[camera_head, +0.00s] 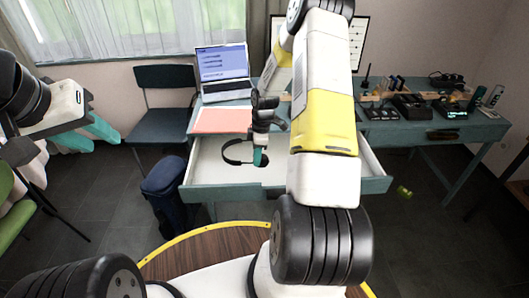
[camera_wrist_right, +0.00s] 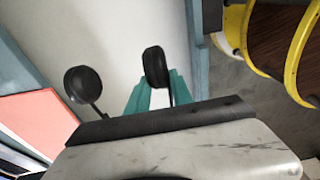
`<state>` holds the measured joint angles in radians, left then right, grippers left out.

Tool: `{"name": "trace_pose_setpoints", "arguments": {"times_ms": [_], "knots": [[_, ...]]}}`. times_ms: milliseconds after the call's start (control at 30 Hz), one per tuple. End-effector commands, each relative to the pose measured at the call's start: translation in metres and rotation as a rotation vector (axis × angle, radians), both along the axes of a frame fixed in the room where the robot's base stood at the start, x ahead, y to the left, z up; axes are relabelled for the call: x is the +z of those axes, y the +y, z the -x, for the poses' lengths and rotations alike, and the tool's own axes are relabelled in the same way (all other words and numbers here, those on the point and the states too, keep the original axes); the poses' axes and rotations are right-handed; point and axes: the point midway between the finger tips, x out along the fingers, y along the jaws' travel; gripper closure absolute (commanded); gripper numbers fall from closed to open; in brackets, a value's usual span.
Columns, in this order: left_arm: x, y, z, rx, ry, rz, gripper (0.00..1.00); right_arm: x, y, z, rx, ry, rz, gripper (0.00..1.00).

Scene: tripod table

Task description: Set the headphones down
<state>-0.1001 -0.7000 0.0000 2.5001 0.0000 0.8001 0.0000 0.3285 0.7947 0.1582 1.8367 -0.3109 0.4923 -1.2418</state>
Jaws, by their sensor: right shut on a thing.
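Black headphones (camera_head: 231,153) are over the white inside of a pulled-out drawer (camera_head: 205,180) in the head view. My right gripper (camera_head: 261,157) is shut on them at one ear cup. In the right wrist view, that ear cup (camera_wrist_right: 156,66) is between the teal fingertips, and the other ear cup (camera_wrist_right: 83,85) sticks out to the left. I cannot tell whether the headphones touch the drawer floor. My left gripper (camera_head: 90,136) is at the far left, with its teal fingers apart and empty, away from the desk.
An open laptop (camera_head: 223,72) and a red-orange folder (camera_head: 222,120) lie on the desk behind the drawer. Small devices and a stand crowd the desk's right side (camera_head: 410,105). A dark chair (camera_head: 165,100) and a dark blue bin (camera_head: 165,190) stand left of the drawer.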

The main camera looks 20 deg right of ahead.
Motion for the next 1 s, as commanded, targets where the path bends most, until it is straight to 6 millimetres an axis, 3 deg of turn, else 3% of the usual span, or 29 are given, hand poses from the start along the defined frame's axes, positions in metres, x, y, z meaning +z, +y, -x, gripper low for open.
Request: {"name": "trace_pose_setpoints", "arguments": {"times_ms": [133, 600, 967, 1000], "knots": [[0.000, 0.000, 0.000, 0.000, 0.000, 0.000, 0.64, -0.030, 0.000, 0.001, 0.000, 0.004, 0.000, 1.00], [0.000, 0.000, 0.000, 0.000, 0.000, 0.000, 0.64, -0.081, 0.000, 0.001, -0.001, 0.001, 0.001, 1.00], [0.000, 0.000, 0.000, 0.000, 0.000, 0.000, 0.64, -0.086, 0.000, 0.001, -0.001, 0.001, 0.001, 1.00], [0.000, 0.000, 0.000, 0.000, 0.000, 0.000, 0.64, -0.086, -0.001, 0.001, -0.001, 0.001, 0.001, 0.67]]}}
